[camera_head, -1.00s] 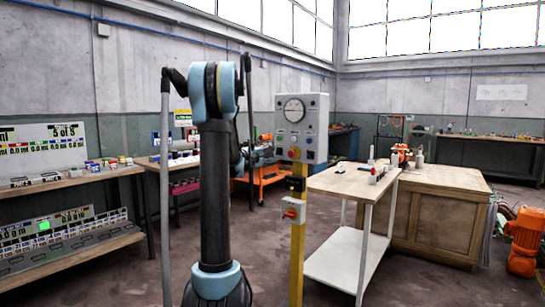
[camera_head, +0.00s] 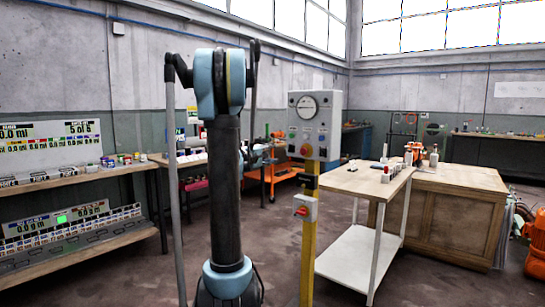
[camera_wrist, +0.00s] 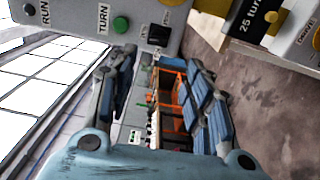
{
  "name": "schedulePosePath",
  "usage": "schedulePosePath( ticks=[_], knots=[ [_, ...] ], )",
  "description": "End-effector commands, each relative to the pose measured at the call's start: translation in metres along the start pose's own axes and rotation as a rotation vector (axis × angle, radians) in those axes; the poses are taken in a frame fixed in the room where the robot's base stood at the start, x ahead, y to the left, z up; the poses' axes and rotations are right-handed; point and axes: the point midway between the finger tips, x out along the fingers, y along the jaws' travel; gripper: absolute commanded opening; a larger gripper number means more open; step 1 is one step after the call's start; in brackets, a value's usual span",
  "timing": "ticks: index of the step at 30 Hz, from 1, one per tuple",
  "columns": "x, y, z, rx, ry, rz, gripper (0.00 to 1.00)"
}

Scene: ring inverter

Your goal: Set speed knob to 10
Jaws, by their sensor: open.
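The grey control box (camera_head: 329,118) stands on a yellow post, with a round gauge (camera_head: 307,107), small buttons and a red-orange knob (camera_head: 306,151) on it. In the wrist view a panel (camera_wrist: 92,14) crosses the top, tilted, with RUN and TURN labels, a green button (camera_wrist: 120,25) and a black knob (camera_wrist: 158,34). I cannot read which control is the speed knob or its setting. My gripper (camera_wrist: 160,75) is open and empty, its fingers below the panel and apart from the black knob. In the head view my arm largely hides it, beside the box's left.
Shelves (camera_head: 80,250) stand at left. Some floor is bare between.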

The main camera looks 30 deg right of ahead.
Motion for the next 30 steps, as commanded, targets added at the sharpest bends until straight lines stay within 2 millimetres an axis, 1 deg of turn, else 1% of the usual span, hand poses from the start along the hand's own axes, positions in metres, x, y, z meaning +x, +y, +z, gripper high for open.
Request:
schedulePosePath(
  ticks=[3,6,8,10,14,30],
  knots=[
    [-0.027,0.001,0.001,-0.078,0.004,0.001,0.47],
    [-0.044,0.001,0.003,-0.138,0.002,0.001,0.47],
    [-0.047,0.001,0.004,-0.158,0.001,0.001,0.47],
    [-0.045,0.001,0.004,-0.167,-0.001,0.001,0.47],
    [-0.03,0.002,0.004,-0.166,-0.003,0.001,0.47],
    [0.065,0.001,0.005,-0.165,-0.002,0.001,0.47]
  ],
)
